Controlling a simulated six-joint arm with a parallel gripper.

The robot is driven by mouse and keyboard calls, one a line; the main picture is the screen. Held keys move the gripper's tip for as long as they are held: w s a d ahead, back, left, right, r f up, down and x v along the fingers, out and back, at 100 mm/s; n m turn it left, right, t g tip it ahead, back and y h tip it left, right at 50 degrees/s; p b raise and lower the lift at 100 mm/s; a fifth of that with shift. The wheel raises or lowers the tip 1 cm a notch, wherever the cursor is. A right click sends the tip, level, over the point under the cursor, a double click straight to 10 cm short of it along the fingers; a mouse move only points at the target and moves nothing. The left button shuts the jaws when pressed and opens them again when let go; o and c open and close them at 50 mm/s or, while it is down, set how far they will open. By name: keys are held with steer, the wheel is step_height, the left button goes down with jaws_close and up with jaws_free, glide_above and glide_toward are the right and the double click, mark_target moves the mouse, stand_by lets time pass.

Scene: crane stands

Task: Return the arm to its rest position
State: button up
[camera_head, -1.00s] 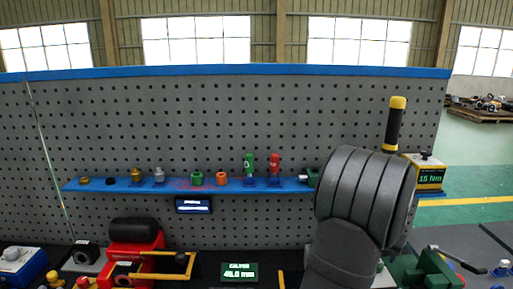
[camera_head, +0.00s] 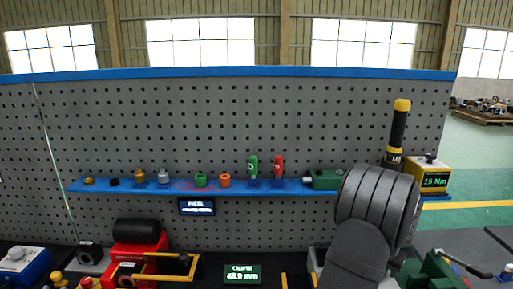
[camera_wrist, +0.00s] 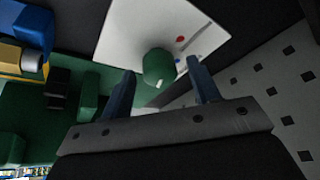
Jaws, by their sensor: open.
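My arm (camera_head: 377,215) stands at the right of the head view, in front of the perforated panel, and its folded links hide part of the bench behind it. My gripper (camera_wrist: 160,88) shows in the wrist view with two blue fingers spread apart. No object is held between them. A green rounded part (camera_wrist: 158,66) lies beyond the fingertips, over a white plate (camera_wrist: 120,30); I cannot tell how far it is from them. The gripper itself is hidden in the head view.
A blue shelf (camera_head: 240,188) on the pegboard (camera_head: 250,120) carries several small parts. A black and yellow torque tool (camera_head: 397,130) stands by a yellow 15 Nm box (camera_head: 430,178). A red machine (camera_head: 135,250) and a green vise (camera_head: 435,272) stand on the bench.

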steer(key=shift+r, duration=0.15)
steer(key=v, duration=1.7)
steer(key=x, duration=1.7)
steer(key=shift+f, duration=0.35)
steer(key=shift+s+r+n, duration=0.1)
steer(key=shift+r+n, duration=0.1)
steer(key=shift+n, duration=0.2)
steer(key=shift+d+r+n+t+y, duration=0.15)
steer(key=shift+n+y, duration=0.25)
steer(key=shift+n, duration=0.55)
steer(key=shift+f+n+t+y, duration=0.1)
steer(key=shift+n+t+y, duration=0.25)
steer(key=shift+n, duration=0.6)
steer(key=v, duration=1.7)
